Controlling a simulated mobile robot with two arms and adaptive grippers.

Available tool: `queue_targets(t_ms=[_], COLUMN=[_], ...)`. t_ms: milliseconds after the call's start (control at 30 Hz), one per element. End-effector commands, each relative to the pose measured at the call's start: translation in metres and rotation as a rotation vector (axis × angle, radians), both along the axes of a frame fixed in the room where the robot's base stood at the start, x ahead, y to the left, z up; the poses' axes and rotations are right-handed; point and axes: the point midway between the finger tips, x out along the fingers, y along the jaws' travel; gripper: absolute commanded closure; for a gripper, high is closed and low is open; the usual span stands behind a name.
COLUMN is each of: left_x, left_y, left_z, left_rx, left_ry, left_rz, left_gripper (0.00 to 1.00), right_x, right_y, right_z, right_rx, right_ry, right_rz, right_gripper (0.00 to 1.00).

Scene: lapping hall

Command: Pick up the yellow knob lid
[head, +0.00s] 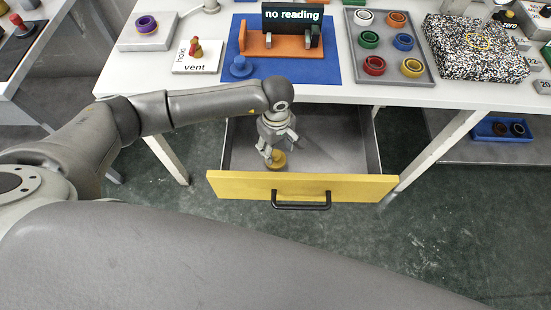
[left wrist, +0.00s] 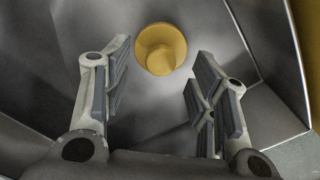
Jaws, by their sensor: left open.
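The yellow knob lid (head: 277,159) lies on the floor of the open drawer, near its yellow front panel (head: 240,187). In the left wrist view the lid (left wrist: 161,49) shows round, with its knob towards the camera, on the grey drawer floor. My left gripper (head: 274,154) reaches down into the drawer above the lid. Its fingers (left wrist: 160,85) are open and apart, with nothing between them; the lid appears beyond the fingertips, roughly midway between them. The head view partly hides the lid behind the fingers. My right gripper is not in view.
The drawer's side walls (head: 371,140) and front panel surround the gripper. The drawer's right part is empty.

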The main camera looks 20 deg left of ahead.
Motion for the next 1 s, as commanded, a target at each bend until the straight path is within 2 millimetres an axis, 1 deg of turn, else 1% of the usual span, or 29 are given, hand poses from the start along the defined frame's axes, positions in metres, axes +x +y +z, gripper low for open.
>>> queue_targets(t_ms=[33, 100, 200, 300, 467, 567, 800, 900, 1000], left_x=[-0.001, 0.0, 0.0, 0.001, 0.001, 0.001, 0.001, 0.0, 0.001], left_y=[0.001, 0.003, 0.003, 0.003, 0.003, 0.003, 0.003, 0.003, 0.003], left_z=[-0.012, -0.025, -0.037, -0.04, -0.039, -0.039, -0.039, -0.039, -0.038], left_rx=[0.0, 0.0, 0.0, 0.0, -0.001, 0.0, 0.0, 0.0, -0.001], left_ry=[0.002, 0.002, 0.001, 0.0, -0.001, 0.0, 0.0, 0.0, -0.002], left_rz=[0.001, 0.0, 0.0, 0.0, 0.0, 0.0, 0.0, 0.0, 0.0], left_gripper=[0.47, 0.47, 0.47, 0.47, 0.47, 0.57, 0.88, 1.0, 1.0], right_x=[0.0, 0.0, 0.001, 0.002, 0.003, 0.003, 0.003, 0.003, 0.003], right_y=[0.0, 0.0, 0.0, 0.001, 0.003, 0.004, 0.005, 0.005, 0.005], right_z=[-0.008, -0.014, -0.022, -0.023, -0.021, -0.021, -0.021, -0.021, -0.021], right_rx=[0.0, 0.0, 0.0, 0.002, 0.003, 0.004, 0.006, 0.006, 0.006], right_ry=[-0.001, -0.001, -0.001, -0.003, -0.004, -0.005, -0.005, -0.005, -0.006], right_rz=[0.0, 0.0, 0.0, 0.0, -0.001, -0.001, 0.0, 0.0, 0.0], right_gripper=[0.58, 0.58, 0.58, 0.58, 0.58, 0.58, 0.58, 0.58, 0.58])
